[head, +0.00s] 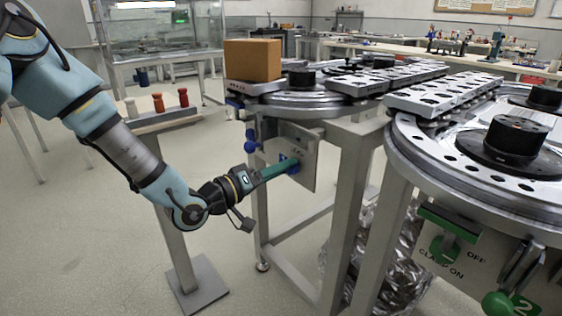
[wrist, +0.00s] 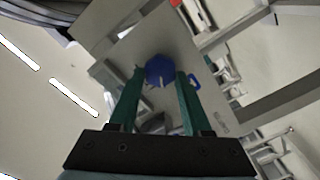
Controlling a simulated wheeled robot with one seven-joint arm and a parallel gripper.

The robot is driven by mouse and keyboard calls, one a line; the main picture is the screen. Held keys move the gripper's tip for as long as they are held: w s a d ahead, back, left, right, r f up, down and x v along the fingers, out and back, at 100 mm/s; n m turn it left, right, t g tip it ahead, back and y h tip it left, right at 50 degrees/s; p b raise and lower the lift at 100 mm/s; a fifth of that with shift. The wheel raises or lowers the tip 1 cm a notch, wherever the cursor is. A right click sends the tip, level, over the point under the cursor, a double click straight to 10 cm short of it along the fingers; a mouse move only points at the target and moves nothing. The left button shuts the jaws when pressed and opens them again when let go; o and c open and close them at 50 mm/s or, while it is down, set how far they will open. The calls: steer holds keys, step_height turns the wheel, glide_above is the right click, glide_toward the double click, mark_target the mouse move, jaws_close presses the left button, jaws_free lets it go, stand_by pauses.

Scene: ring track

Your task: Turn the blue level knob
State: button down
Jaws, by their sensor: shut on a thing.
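The blue level knob (wrist: 160,70) is on a pale panel (head: 306,150) under the ring track's left turntable. In the wrist view it sits between the two green fingers of my gripper (wrist: 161,80), which are shut on it. In the head view my gripper (head: 288,166) reaches the panel from the left, and only bits of blue (head: 284,158) show around the fingertips. The knob's pointer and the panel's markings are too small or hidden to read.
A blue ball-ended lever (head: 250,142) hangs just left of the panel. A steel table leg (head: 348,215) stands to the right. A brown box (head: 252,60) sits on the track above. A stand with red and white pegs (head: 158,103) is behind my arm. Open floor lies at left.

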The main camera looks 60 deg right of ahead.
steer(key=n+p, duration=0.2)
steer(key=n, duration=0.3)
steer(key=shift+f, duration=0.15)
steer(key=shift+n, duration=0.4)
steer(key=shift+c, duration=1.7)
jaws_free()
steer(key=v, duration=1)
steer(key=shift+a, duration=0.4)
steer(key=shift+w, duration=0.2)
